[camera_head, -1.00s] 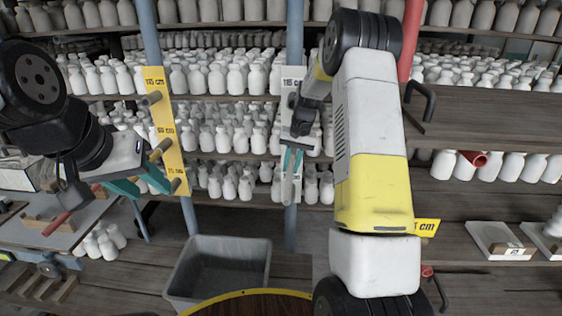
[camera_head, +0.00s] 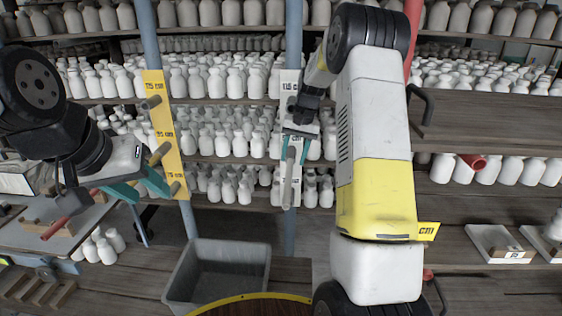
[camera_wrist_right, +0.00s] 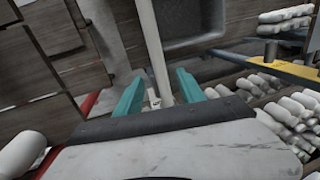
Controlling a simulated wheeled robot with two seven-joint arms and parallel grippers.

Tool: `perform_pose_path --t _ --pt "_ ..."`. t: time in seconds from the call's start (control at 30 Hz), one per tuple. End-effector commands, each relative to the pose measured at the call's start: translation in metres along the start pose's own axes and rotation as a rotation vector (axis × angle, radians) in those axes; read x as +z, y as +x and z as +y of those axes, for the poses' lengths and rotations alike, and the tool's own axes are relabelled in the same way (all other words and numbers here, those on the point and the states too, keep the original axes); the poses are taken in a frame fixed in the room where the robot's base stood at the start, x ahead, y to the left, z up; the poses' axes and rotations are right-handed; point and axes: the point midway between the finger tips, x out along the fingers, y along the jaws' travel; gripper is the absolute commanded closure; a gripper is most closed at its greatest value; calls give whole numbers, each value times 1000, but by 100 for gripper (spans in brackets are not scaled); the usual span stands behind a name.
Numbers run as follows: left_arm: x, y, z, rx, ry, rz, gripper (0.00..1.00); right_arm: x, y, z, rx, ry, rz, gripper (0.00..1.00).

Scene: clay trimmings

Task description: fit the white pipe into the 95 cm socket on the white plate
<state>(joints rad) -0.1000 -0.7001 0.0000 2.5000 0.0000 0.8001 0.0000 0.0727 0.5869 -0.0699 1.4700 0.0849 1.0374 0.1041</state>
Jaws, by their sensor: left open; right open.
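The white plate (camera_head: 290,78) stands upright on a blue post at centre, its 115 cm label showing. Its 95 cm label and socket are hidden behind my right gripper. A pale pipe (camera_head: 288,185) reaches down in the picture from just below that gripper, in front of the plate. My right gripper (camera_head: 293,163) is open, its teal fingers around the pipe's upper end. In the right wrist view the pipe (camera_wrist_right: 152,45) runs between the spread fingers (camera_wrist_right: 160,85); whether it is seated cannot be told. My left gripper (camera_head: 152,198) is open and empty near the yellow plate's lower end.
A yellow plate (camera_head: 162,115) with several stubs stands at the left on another blue post. A grey bin (camera_head: 222,250) is below. Shelves of white bottles fill the back. A dark handle (camera_head: 421,103) juts out at right. My right arm covers the middle right.

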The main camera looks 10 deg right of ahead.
Motion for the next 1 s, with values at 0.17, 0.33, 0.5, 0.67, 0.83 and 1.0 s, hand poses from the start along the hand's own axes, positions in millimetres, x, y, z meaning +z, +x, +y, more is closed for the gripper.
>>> perform_pose_path --t 0.17,0.33,0.5,0.67,0.83,1.0 --pt "0 0 0 0 0 0 57 0 -22 0 0 0 1 54" --pt "0 0 0 0 0 0 57 0 -27 0 0 0 0 54" --pt "0 0 0 0 0 0 57 0 -27 0 0 0 0 54" --pt "0 0 0 0 0 0 57 4 -35 -2 -2 -6 10 54" --pt "0 0 0 0 0 0 57 39 -79 -11 -16 -48 69 54" --pt "0 0 0 0 0 0 57 103 -130 -19 -34 -118 158 54"
